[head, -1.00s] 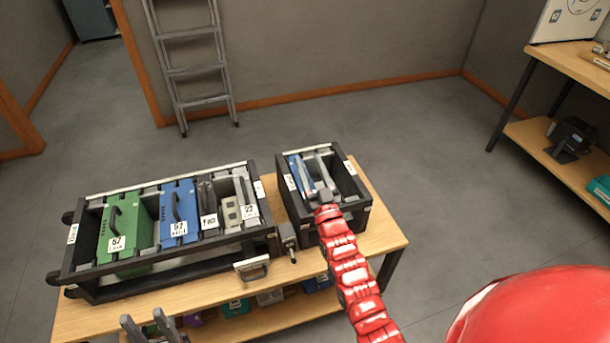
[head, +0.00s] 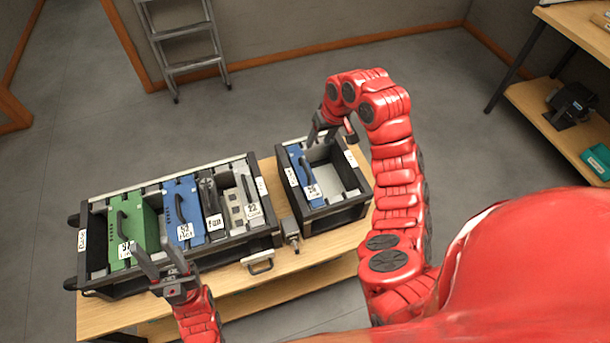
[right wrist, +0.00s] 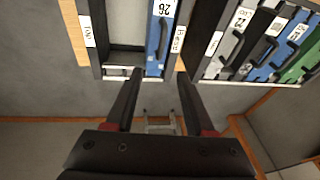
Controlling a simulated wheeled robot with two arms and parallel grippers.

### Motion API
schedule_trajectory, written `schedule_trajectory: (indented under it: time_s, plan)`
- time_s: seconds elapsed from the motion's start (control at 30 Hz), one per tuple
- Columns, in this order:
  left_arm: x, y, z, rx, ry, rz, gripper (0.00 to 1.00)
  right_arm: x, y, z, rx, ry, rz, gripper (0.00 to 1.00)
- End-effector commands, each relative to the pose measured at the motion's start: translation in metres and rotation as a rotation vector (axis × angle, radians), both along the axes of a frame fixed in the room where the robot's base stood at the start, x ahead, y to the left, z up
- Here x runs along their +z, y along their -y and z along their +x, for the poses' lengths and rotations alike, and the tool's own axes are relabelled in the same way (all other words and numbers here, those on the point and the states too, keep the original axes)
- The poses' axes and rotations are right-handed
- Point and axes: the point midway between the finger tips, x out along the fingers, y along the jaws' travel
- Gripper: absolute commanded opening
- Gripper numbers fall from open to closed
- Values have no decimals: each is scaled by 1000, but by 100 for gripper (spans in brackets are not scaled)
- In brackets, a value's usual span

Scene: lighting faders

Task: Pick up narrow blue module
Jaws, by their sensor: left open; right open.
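The narrow blue module (head: 300,166), with a dark handle and a white label, stands in the left part of the small black rack (head: 337,213). In the right wrist view the blue module (right wrist: 154,50) is labelled 26. My right gripper (head: 332,132) is open and empty near the small rack's far edge. In the right wrist view its spread fingers (right wrist: 153,88) point toward the module's end, apart from it. My left gripper (head: 158,252) is open and empty in front of the large rack, by its green module.
The large rack (head: 185,256) on the same wooden table (head: 115,318) holds a green module (head: 145,222), a wider blue module (head: 187,196) and grey modules (head: 232,200). The small rack's right part is empty. A ladder (head: 187,66) leans at the back wall.

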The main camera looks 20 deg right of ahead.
Motion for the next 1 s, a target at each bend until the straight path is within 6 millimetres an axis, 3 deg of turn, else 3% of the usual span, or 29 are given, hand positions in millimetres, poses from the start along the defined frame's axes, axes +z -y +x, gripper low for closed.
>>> schedule_trajectory:
  time_s: [0.43,0.57,1.0]
  plan:
    - [-43,0,0,0,0,0,45,-77,-13,15,-1,-4,4,54]
    - [-42,0,0,0,0,0,45,-99,-18,20,2,-9,3,54]
    - [-15,0,0,0,0,0,45,-129,-24,28,0,-9,0,54]
